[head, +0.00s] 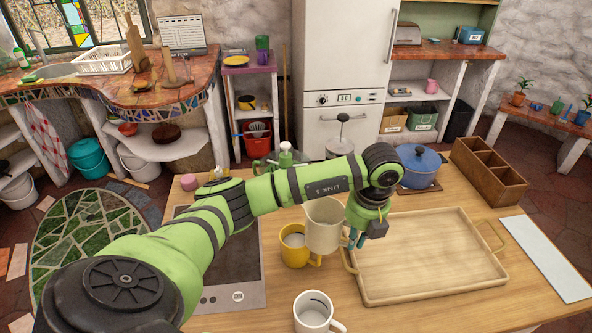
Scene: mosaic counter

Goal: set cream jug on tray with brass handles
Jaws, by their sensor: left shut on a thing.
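The cream jug (323,229) is in the middle of the head view, above the wooden counter, just left of the tray. My left gripper (356,238) points down at the jug's right side and is shut on it, at what looks like its handle side; the fingers are partly hidden. The tray with brass handles (430,265) is light wood, empty, and lies flat to the right of the jug. One brass handle (491,236) shows at its right end; the other is at its left end, close to the jug. My right gripper is not in view.
A yellow mug (293,247) stands beside the jug on its left. A white mug (314,313) stands at the front. A blue pot (420,165) and a wooden divided box (488,172) stand behind the tray. A white board (547,258) lies to its right.

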